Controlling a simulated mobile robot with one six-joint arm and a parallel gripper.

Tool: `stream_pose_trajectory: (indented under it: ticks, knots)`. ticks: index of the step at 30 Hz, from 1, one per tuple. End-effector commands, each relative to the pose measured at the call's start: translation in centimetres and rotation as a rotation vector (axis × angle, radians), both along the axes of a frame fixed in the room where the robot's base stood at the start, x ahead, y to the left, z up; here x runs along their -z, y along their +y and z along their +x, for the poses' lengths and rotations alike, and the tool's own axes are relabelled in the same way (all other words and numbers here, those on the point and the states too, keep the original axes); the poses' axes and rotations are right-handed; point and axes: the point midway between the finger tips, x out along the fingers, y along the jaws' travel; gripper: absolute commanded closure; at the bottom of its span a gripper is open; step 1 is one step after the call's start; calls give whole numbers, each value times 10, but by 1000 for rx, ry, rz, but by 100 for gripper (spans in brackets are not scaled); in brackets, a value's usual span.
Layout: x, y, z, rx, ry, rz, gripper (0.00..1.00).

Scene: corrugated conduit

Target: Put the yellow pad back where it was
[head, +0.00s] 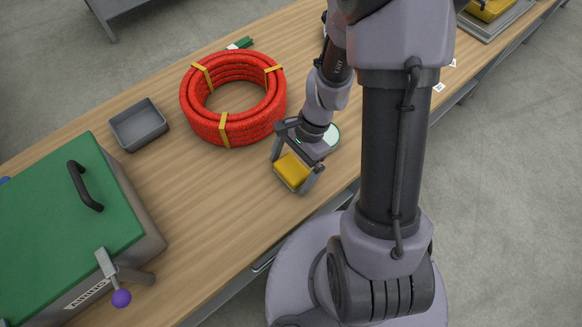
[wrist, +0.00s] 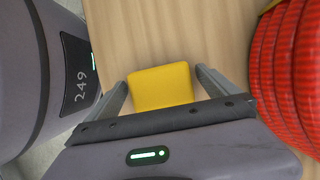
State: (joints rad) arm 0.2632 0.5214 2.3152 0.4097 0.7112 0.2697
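The yellow pad (head: 292,169) is a small block with a greyish lower edge. It sits between the two fingers of my gripper (head: 295,168), near the table's front edge. No marked place for the pad shows clearly.
A red corrugated conduit coil (head: 195,98) with yellow ties lies behind my gripper. A grey open tray (head: 138,126) and a green-lidded box (head: 50,215) stand left. A pale round thing (head: 333,134) is partly hidden by my gripper. Bare wooden table (head: 215,190) lies between.

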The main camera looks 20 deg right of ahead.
Motion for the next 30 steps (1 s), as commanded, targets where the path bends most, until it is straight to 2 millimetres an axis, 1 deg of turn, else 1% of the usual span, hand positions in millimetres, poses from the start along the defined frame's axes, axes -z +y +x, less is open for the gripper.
stream_pose_trajectory:
  ticks: [7,10,11,15,18,21,26,28,29,30]
  knots:
    - [-1,0,0,0,0,0,2]
    - [-11,-2,1,1,-2,0,2]
    - [-18,-4,2,2,-3,0,2]
    - [-58,-19,7,2,-3,-1,2]
    - [-83,-29,10,2,-3,-1,2]
    - [-102,-37,13,2,-3,-1,2]
    - [-119,-42,15,-11,-13,-5,2]
    - [-141,-38,17,-62,-71,-29,2]
    - [-155,-33,17,-101,-112,-46,2]
    - [-178,-26,16,-164,-179,-73,2]
